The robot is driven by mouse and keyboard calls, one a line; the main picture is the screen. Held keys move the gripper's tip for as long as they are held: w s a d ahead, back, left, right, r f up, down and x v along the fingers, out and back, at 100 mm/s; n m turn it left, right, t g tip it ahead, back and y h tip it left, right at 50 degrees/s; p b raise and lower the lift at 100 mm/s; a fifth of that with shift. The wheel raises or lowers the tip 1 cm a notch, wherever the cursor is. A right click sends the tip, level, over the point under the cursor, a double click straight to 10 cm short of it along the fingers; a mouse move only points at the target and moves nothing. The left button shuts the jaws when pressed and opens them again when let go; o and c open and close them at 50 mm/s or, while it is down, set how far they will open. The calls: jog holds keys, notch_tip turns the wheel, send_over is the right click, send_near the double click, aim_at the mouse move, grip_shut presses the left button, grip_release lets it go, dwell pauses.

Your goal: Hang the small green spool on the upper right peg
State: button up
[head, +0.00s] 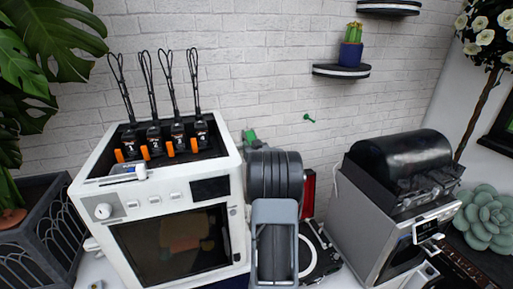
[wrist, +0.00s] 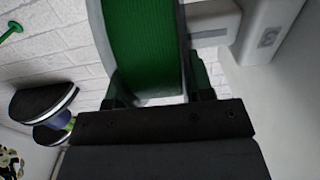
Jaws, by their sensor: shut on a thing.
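The green spool (wrist: 147,45) fills the upper middle of the wrist view, with a pale rim along its left side. My gripper (wrist: 160,88) is shut on it, a dark finger at either side. In the head view my arm hides most of the gripper, and only a small green piece (head: 249,136), seemingly the spool, shows past it. A green peg (head: 309,118) sticks out of the white brick wall, to the right of my gripper. It also shows at the top left of the wrist view (wrist: 11,32). The spool is apart from this peg. No other peg is visible.
A white printer (head: 170,205) stands left of my arm, and a grey machine with a black domed top (head: 400,165) stands right. A shelf (head: 342,71) with a potted cactus (head: 351,47) is above the peg. The wall around the peg is clear.

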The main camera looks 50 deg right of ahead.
jog(key=shift+w+a+b, duration=0.5)
jog(key=shift+a+b, duration=0.2)
jog(key=shift+a, duration=0.2)
jog(key=shift+a+f, duration=0.1)
jog(key=shift+b, duration=0.45)
jog(key=shift+f, duration=0.1)
jog(key=o, duration=1.2)
jog(key=shift+f, duration=0.1)
jog(key=b+v, duration=0.3)
jog(key=v, duration=1)
jog(key=shift+s, duration=0.35)
